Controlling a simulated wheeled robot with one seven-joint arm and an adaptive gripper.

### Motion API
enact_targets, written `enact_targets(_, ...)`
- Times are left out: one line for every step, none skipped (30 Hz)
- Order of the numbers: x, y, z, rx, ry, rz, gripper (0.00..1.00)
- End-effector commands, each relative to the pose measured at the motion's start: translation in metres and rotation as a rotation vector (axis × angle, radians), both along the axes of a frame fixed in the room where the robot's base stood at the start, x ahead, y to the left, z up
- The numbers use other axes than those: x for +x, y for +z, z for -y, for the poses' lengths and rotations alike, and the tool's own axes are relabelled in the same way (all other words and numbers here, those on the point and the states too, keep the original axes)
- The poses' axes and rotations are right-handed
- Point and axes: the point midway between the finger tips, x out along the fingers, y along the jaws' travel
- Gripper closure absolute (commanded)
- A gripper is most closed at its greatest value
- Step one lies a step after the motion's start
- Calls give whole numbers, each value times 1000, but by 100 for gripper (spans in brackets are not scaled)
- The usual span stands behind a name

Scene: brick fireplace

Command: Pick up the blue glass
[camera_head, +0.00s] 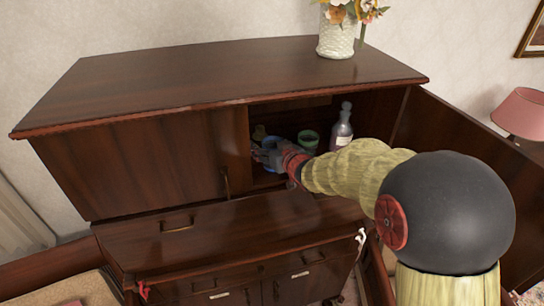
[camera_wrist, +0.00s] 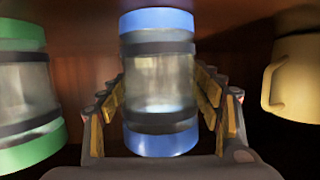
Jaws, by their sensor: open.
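The blue glass (camera_wrist: 160,85) has clear walls with blue and dark bands at both ends. In the wrist view it stands between the two open fingers of my gripper (camera_wrist: 160,110), with a finger on each side. I cannot tell whether either finger touches it. In the head view my gripper (camera_head: 270,155) reaches into the open cabinet compartment, and only a bit of blue of the glass (camera_head: 271,142) shows beside it; the rest is hidden.
A green-banded glass (camera_wrist: 25,90) is close on the left in the wrist view, and a beige mug (camera_wrist: 292,75) on the right. A bottle (camera_head: 341,130) stands deeper in the dark wooden cabinet (camera_head: 230,75). The cabinet's right door (camera_head: 465,150) is open.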

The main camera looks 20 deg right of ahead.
Motion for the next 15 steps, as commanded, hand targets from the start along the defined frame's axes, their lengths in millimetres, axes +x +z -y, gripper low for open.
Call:
enact_targets(2,0,0,0,0,1,35)
enact_targets(3,0,0,0,-1,1,35)
enact_targets(3,0,0,0,-1,1,35)
enact_targets(3,0,0,0,-1,1,35)
enact_targets(3,0,0,0,-1,1,35)
enact_targets(3,0,0,0,-1,1,35)
enact_targets(3,0,0,0,-1,1,35)
enact_targets(3,0,0,0,-1,1,36)
enact_targets(3,0,0,0,-1,1,38)
enact_targets(3,0,0,0,-1,1,40)
enact_targets(3,0,0,0,-1,1,41)
enact_targets(3,0,0,0,-1,1,44)
enact_targets(3,0,0,0,-1,1,45)
enact_targets(3,0,0,0,-1,1,47)
enact_targets(3,0,0,0,-1,1,49)
